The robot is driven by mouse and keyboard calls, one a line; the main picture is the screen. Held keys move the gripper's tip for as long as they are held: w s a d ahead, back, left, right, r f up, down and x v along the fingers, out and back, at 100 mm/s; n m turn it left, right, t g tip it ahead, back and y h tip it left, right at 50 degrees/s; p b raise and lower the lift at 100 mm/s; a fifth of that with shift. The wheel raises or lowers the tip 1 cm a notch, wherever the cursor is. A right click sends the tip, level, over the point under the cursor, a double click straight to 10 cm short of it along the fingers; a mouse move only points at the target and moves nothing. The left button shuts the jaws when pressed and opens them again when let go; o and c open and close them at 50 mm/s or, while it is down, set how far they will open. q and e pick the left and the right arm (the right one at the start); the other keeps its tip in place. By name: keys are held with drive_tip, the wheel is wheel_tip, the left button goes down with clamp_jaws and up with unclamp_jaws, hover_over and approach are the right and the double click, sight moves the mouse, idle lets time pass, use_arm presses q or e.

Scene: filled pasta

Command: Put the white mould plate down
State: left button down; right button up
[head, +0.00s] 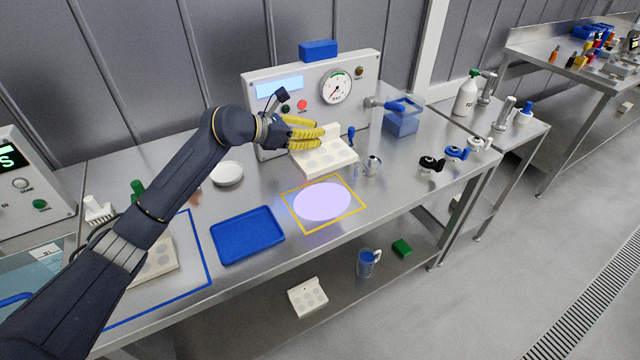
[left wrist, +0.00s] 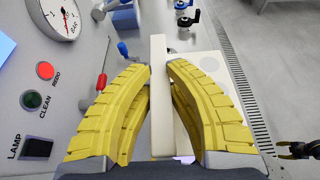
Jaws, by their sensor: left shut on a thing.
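The white mould plate (head: 330,160) has shallow round pockets and a raised upright edge. It is close in front of the machine's panel; I cannot tell whether it touches the bench. My left gripper (head: 312,136) has its yellow fingers shut on the upright edge. In the left wrist view the edge (left wrist: 160,100) runs between the fingers (left wrist: 160,75), with the pocketed face (left wrist: 208,64) to the right. A dark gripper, apparently my right one (left wrist: 298,150), shows small at the right edge of the left wrist view; its opening is unclear.
A yellow square outline (head: 350,212) around a lit pale disc (head: 322,202) lies in front of the plate. A blue tray (head: 247,236) is left of it. A white round dish (head: 227,173), a small metal fitting (head: 372,166) and black (head: 431,165) and blue valves (head: 456,153) stand nearby.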

use_arm(q)
wheel_tip(320, 180, down, 16)
drive_tip(key=shift+r, duration=0.15)
idle(0.5)
drive_tip(key=c, duration=1.4)
unclamp_jaws()
drive_tip(key=shift+f, duration=0.2)
drive_tip(key=shift+r, duration=0.15)
drive_tip(key=v, duration=1.2)
drive_tip(key=shift+s, duration=0.1)
